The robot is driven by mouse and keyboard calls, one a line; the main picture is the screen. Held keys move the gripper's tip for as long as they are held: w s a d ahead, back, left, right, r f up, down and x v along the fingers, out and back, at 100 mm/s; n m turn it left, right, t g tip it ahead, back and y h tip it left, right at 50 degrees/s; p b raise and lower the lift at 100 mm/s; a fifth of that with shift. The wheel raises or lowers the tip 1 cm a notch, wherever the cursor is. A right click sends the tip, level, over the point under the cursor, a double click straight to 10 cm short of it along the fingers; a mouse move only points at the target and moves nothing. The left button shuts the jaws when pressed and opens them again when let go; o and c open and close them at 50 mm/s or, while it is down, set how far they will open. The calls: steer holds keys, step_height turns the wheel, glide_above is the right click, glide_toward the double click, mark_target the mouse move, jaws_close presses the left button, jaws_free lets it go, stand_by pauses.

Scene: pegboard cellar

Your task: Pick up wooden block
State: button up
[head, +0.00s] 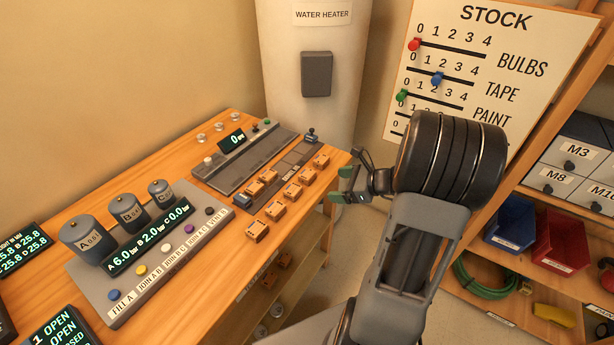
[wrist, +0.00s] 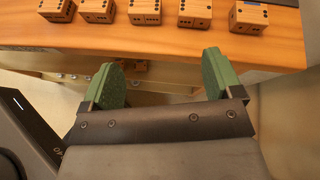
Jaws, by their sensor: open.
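Several small wooden blocks with dark pips stand in a row along the bench's front edge. In the head view they run from a near block (head: 257,231) to a far block (head: 321,160). In the wrist view the row crosses the top, with a middle block (wrist: 145,11) and a right block (wrist: 248,17). Two more blocks (head: 268,175) lie behind the row. My gripper (head: 343,185) is just off the bench's right end. Its green fingers are apart and empty in the wrist view (wrist: 163,65), short of the row and touching no block.
The wooden bench (head: 205,277) also carries a grey scale rail (head: 245,160) and a button panel (head: 110,300) with three cylinders. A lower shelf (head: 300,275) holds more blocks. A storage rack (head: 490,215) with bins stands at right. The floor between is open.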

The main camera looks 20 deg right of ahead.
steer(key=w+d+f+m+t, duration=0.1)
steer(key=d+m+t, duration=0.1)
steer(key=d+m, duration=0.1)
glide_toward(312, 176)
steer(key=w+a, duration=0.2)
steer(key=shift+h, duration=0.4)
steer(key=shift+f+p+x, duration=0.15)
steer(key=shift+p+x, duration=0.1)
steer(key=shift+x, duration=1.4)
steer(key=shift+f+p+x, duration=0.2)
steer(key=shift+p+x, duration=0.05)
steer(key=shift+x, duration=1.45)
steer(key=shift+s+d, duration=0.1)
steer(key=shift+d, duration=0.05)
steer(key=shift+c, duration=0.3)
steer(key=c, duration=0.9)
steer(key=shift+r, duration=0.15)
steer(key=shift+c, duration=0.2)
